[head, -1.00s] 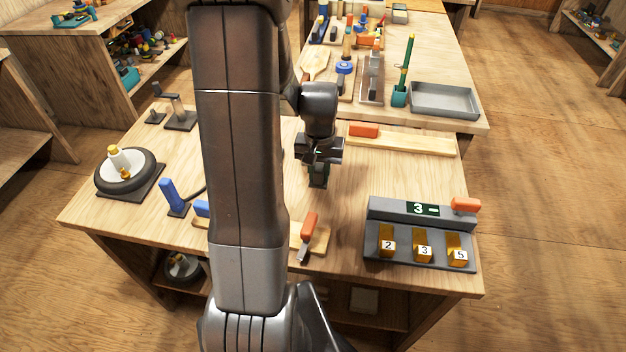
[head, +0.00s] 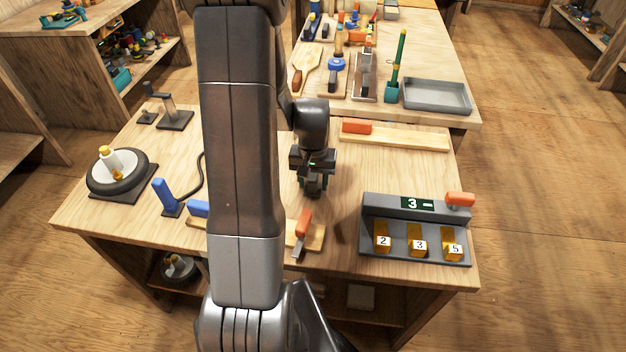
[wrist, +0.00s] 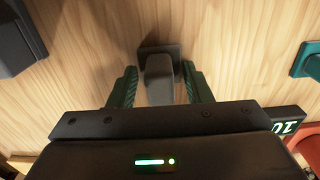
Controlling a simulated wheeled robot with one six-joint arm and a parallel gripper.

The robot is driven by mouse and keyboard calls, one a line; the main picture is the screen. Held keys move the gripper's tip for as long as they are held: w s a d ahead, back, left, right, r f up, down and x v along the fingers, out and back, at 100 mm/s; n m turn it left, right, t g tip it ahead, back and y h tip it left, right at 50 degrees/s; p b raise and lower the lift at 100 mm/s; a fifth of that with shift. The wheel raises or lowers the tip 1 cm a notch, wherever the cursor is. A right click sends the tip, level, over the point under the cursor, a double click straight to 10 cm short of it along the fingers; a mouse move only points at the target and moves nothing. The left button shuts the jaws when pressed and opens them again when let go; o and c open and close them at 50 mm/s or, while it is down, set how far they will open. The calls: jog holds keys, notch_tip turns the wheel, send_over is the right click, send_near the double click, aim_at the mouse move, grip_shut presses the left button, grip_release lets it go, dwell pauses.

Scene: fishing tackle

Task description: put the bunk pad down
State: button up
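My gripper (head: 313,185) hangs low over the middle of the near bench. In the wrist view its two green fingers (wrist: 160,88) are apart, one on each side of a grey block with a dark square end, which I take to be the bunk pad (wrist: 159,82). A narrow gap shows between the block and each finger. The block appears to stand on or just over the wood; I cannot tell which. In the head view the gripper mostly hides it.
A grey scale with numbered yellow weights (head: 418,245) sits at right. An orange-handled tool (head: 303,230) lies in front. A board with an orange block (head: 400,138) is behind. A round wheel-like piece (head: 118,178) and blue handle (head: 166,196) stand left.

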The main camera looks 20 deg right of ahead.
aim_at(313, 177)
jog(key=shift+r, duration=0.1)
notch_tip(313, 177, up, 12)
dwell(0.6)
jog(key=shift+o, duration=0.4)
jog(key=shift+r, duration=0.1)
